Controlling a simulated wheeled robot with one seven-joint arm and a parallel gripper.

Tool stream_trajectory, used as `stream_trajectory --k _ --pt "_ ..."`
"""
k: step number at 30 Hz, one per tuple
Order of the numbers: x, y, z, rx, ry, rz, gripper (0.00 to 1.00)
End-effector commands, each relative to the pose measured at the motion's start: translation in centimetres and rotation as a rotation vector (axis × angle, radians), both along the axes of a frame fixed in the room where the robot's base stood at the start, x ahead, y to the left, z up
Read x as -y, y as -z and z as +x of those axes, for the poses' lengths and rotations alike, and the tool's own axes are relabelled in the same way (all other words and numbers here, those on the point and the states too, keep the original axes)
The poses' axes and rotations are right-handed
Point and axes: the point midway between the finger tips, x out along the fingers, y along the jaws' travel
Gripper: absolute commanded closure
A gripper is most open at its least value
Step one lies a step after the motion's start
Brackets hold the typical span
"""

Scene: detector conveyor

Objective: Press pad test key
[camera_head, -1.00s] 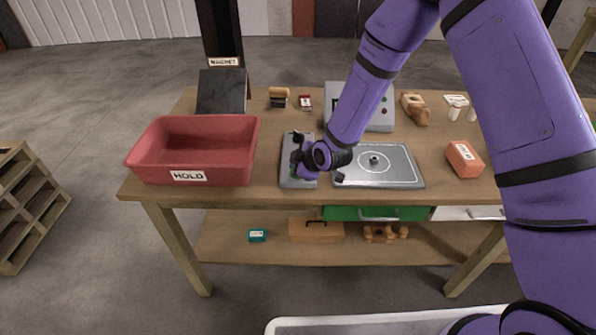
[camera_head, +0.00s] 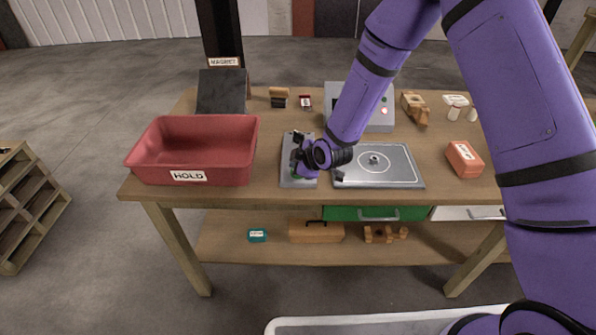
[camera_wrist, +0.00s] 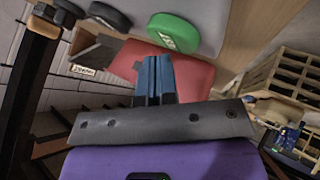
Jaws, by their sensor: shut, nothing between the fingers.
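A grey key panel (camera_head: 285,178) lies on the workbench between the red bin and the metal plate. A green round key with a pale label (camera_wrist: 173,33) shows in the wrist view; the label is too blurred to read. Dark round keys (camera_wrist: 110,15) sit beside it. My gripper is shut and empty. In the wrist view its blue fingertips (camera_wrist: 155,60) are just below the green key; I cannot tell whether they touch it.
The red HOLD bin (camera_head: 245,170) stands close left of the panel. The metal plate with a round centre (camera_head: 400,178) lies close right. A grey box with small lights (camera_head: 380,124) stands behind it. An orange block (camera_head: 465,160) lies farther right.

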Motion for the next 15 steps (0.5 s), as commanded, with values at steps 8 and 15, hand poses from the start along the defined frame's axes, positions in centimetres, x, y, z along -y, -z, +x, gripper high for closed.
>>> stream_trajectory --k 8,15 --pt "0.00 -0.78 -0.02 0.000 0.000 0.000 1.00" --pt "-0.02 -0.92 0.00 0.001 0.000 0.001 1.00"
